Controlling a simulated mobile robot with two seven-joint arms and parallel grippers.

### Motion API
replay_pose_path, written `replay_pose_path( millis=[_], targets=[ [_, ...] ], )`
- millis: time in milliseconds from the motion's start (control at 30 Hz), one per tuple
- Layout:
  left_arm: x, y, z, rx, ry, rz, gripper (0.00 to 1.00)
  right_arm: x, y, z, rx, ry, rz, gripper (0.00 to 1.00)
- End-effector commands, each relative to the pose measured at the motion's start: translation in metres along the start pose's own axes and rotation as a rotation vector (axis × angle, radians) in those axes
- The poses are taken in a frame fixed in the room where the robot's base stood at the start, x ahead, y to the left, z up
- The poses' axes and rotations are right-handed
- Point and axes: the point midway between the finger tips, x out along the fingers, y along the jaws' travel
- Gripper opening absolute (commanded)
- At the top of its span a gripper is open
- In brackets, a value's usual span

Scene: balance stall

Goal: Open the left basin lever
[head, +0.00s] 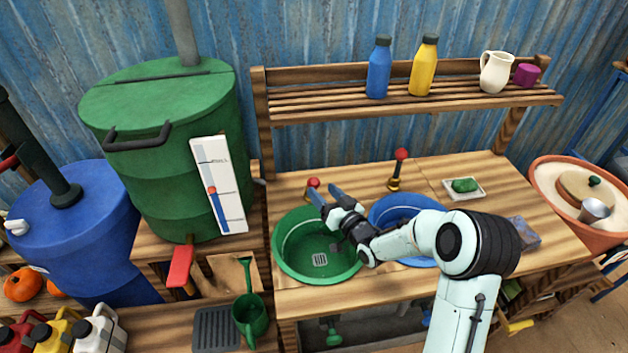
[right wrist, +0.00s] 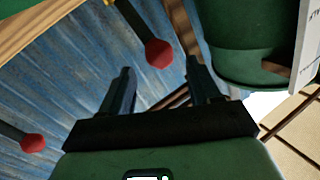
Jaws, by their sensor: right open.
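The left basin lever (head: 312,183), a red ball on a short stem, stands behind the green basin (head: 292,272). In the right wrist view its red ball (right wrist: 159,53) appears ahead of the fingers, between their lines. My right gripper (head: 324,193) is open and empty, reaching over the green basin with its fingertips close to the lever. The fingers partly hide the lever's stem in the head view. No contact can be made out. A second red-topped lever (head: 402,156) stands upright behind the blue basin (head: 378,215). My left gripper is not in view.
A green barrel (head: 150,110) with a white gauge board (head: 218,185) stands left of the counter. A shelf (head: 300,108) with bottles and a jug runs above the back.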

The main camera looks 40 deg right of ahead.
Motion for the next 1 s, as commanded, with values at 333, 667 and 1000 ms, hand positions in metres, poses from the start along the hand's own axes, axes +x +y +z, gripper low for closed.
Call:
replay_pose_path(
  millis=[333, 667, 1000],
  targets=[
    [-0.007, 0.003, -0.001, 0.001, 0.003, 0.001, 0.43, 0.05, 0.0, 0.0, 0.0, 0.0, 0.0, 0.62],
    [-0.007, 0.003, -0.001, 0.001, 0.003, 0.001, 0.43, 0.055, 0.0, 0.0, 0.0, 0.0, 0.0, 0.62],
    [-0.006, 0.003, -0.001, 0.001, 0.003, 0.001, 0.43, 0.055, 0.0, 0.0, -0.001, 0.0, 0.0, 0.0]
  ],
)
